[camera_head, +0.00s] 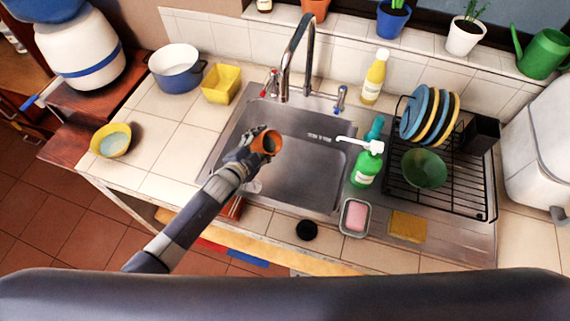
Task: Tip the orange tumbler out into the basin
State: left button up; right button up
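The orange tumbler (269,142) is held over the left part of the steel basin (312,178). Its dark mouth shows toward the camera and it looks tilted; I cannot tell what is in it. My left gripper (259,143) is shut around the tumbler from its left side, with the arm reaching in from the lower left. No stream of liquid shows. The basin floor looks bare where it is visible. My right gripper is not in view.
The faucet (297,58) rises behind the basin. A green soap bottle (367,163) stands at its right edge, beside a dish rack (452,195) with plates and a bowl. A soap dish (343,228) and a black round object (306,230) lie in front. A yellow container (221,84) stands at left.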

pick_arm(q)
jog(key=shift+f+b, duration=0.4)
jog(key=shift+b, duration=0.05)
jog(key=shift+w+r+m+t, duration=0.1)
jog(key=shift+r+m+t, duration=0.2)
jog(key=shift+r+m, duration=0.1)
jog(key=shift+y, duration=0.3)
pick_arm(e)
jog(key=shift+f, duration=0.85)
pick_arm(q)
jog(key=shift+r+m+t+b, duration=0.3)
jog(key=shift+m+b, duration=0.15)
jog(key=shift+m, duration=0.05)
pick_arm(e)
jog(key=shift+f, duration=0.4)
pick_arm(q)
jog(key=shift+r+m+t+b, duration=0.3)
jog(key=shift+r+m+b, duration=0.05)
jog(key=shift+m+b, duration=0.15)
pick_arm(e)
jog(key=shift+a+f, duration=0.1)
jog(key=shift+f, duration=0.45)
pick_arm(q)
jog(key=shift+r+y, duration=0.1)
jog(key=shift+y, duration=0.3)
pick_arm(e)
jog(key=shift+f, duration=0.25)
